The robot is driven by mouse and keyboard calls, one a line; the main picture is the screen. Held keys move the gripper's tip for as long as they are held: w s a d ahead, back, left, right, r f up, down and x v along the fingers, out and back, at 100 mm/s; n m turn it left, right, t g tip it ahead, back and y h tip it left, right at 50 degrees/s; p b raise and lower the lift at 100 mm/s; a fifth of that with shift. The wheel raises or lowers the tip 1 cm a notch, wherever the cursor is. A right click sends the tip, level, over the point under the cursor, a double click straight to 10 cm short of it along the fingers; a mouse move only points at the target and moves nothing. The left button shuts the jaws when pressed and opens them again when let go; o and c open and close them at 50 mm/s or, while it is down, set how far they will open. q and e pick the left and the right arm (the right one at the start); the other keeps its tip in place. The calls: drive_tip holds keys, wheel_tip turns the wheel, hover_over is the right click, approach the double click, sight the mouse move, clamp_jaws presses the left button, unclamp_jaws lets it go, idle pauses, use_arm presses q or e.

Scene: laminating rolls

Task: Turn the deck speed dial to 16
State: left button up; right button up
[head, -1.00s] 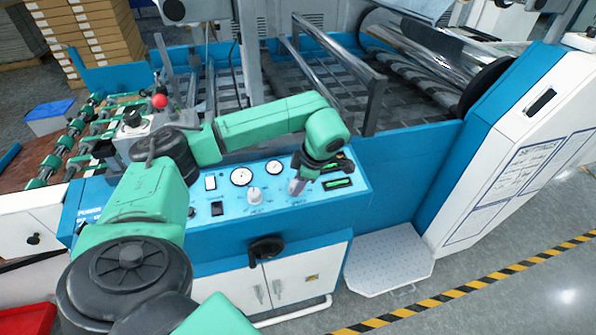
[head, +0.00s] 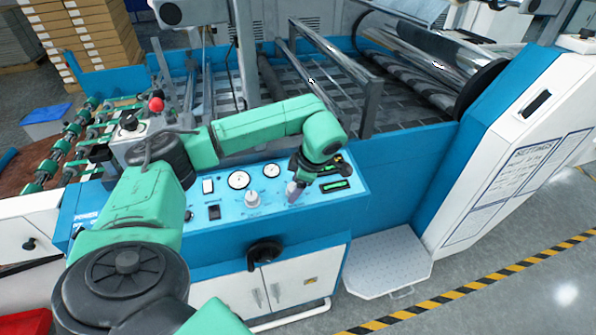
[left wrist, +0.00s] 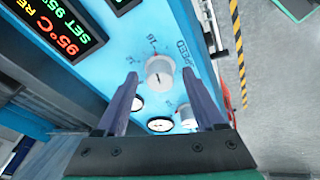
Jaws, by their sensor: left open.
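The deck speed dial (left wrist: 160,76) is a white round knob on the blue control panel (head: 225,212). In the left wrist view it lies between the fingertips, with SPEED and 16 printed near it. A short dark mark shows on its face; I cannot tell exactly which number it points at. My left gripper (left wrist: 165,88) is open, its two purple-grey fingers on either side of the dial; I cannot tell whether they touch it. My right gripper is not in view.
A second white knob (head: 252,199) sits left of the gripper, near round gauges (head: 238,180). A green-lit display (head: 334,187) is just right of the gripper; a red and green readout (left wrist: 65,25) shows in the wrist view. A black handle (head: 264,252) sticks out below.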

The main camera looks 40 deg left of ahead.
sight(301, 201)
use_arm(q)
drive_tip(key=b+v, duration=0.1)
drive_tip(key=v, duration=0.3)
drive_tip(key=shift+w+d+r, duration=0.1)
drive_tip(key=p+v, duration=0.3)
drive_tip(key=v, duration=0.7)
drive_tip(key=shift+r+p, duration=0.15)
drive_tip(key=shift+p, duration=0.2)
